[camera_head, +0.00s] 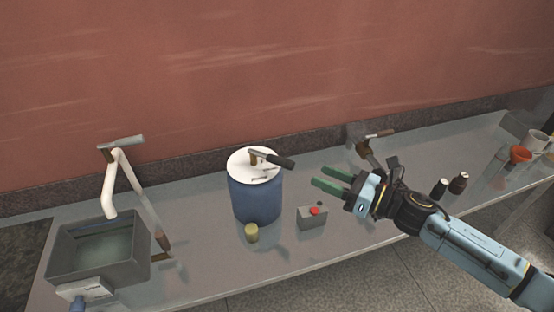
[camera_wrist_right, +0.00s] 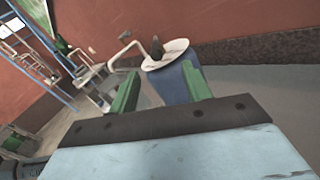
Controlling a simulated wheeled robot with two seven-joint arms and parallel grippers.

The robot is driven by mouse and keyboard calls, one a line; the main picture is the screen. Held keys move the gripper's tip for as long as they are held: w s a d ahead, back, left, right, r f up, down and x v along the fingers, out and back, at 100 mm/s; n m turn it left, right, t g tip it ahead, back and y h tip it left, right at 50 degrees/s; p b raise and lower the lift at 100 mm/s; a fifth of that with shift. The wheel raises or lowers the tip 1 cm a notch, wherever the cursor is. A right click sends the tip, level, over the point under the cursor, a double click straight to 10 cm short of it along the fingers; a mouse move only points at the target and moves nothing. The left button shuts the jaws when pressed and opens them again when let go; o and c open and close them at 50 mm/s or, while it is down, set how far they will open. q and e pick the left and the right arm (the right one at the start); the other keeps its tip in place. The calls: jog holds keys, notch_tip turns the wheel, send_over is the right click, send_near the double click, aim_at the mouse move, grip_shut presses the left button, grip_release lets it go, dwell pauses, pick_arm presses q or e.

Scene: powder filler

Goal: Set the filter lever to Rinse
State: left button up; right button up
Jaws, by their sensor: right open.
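The blue cylindrical filter (camera_head: 255,196) stands on the counter with a white top. Its lever (camera_head: 271,159), with a brown hub and dark handle, lies across the top and points right; the label beside it is too small to read. My right gripper (camera_head: 333,182) has green fingers. It is open and empty, to the right of the filter and apart from it, with its fingers pointing left. In the right wrist view, the filter (camera_wrist_right: 170,83) shows tilted beyond the fingers, and the lever shows dark above its white top. My left gripper is not in view.
A grey box with a red button (camera_head: 313,218) and a small yellow cylinder (camera_head: 252,233) stand in front of the filter. A sink (camera_head: 98,262) with a white tap (camera_head: 113,180) is at left. Dark bottles (camera_head: 458,183) and an orange funnel (camera_head: 520,155) stand at right.

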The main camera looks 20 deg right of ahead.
aim_at(277, 160)
jog(key=shift+n+g+y, duration=0.3)
jog(key=shift+n+g, duration=0.1)
jog(key=shift+n, duration=0.5)
jog(key=x, duration=1.3)
jog(key=shift+a, duration=0.1)
grip_shut()
